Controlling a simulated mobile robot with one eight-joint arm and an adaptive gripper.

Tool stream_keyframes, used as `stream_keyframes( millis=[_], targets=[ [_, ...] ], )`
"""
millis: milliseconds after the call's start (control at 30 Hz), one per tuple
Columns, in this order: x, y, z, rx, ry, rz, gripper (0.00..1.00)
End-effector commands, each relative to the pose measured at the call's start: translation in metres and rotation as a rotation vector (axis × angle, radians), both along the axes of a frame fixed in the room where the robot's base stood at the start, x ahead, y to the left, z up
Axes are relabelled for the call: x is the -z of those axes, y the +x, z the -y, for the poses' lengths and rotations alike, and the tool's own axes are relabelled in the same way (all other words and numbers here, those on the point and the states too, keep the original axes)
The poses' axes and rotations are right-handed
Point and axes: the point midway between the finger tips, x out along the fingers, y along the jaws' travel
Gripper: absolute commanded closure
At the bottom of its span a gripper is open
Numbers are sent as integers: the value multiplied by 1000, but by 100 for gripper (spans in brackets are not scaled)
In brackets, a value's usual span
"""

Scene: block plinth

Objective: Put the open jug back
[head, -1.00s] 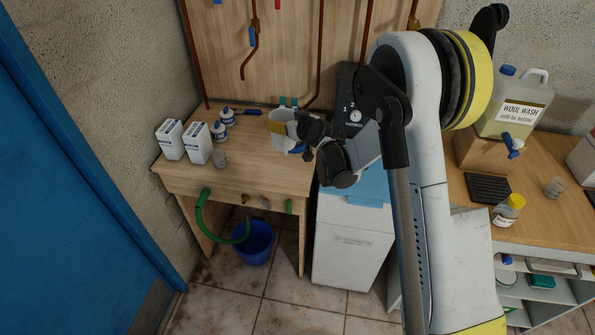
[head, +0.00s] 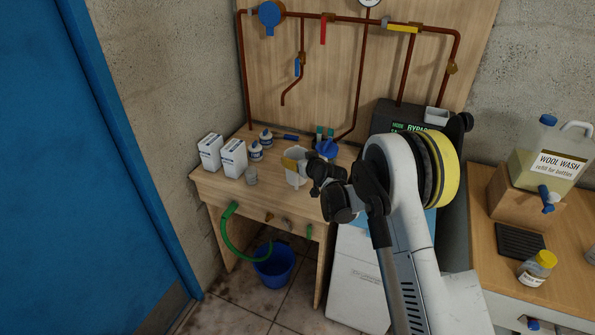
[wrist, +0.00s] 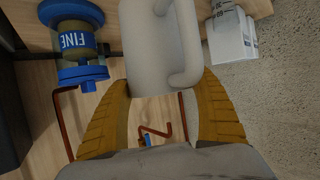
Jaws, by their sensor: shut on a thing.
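The open jug is a white vessel with a loop handle. In the wrist view the jug (wrist: 160,50) lies between the two yellow fingers of my gripper (wrist: 165,88), which is shut on it. In the head view the jug (head: 294,180) is over the front middle of the wooden bench (head: 225,190), with my gripper (head: 291,163) at its upper part. I cannot tell whether its base touches the bench. Its inside is hidden.
A blue-capped filter marked FINE (wrist: 80,45) stands close to the jug; its blue part shows in the head view (head: 327,149). White boxes (head: 233,158), small bottles (head: 256,151) and a clear cup (head: 251,176) stand left. Copper pipes (head: 362,75) run behind.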

Motion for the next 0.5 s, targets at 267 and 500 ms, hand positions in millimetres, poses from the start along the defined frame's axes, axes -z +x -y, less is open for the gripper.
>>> stream_keyframes(
  millis=[267, 500],
  targets=[
    [21, 4, -5, 0, 1, 1, 67],
    [44, 3, -4, 0, 1, 1, 67]
  ],
)
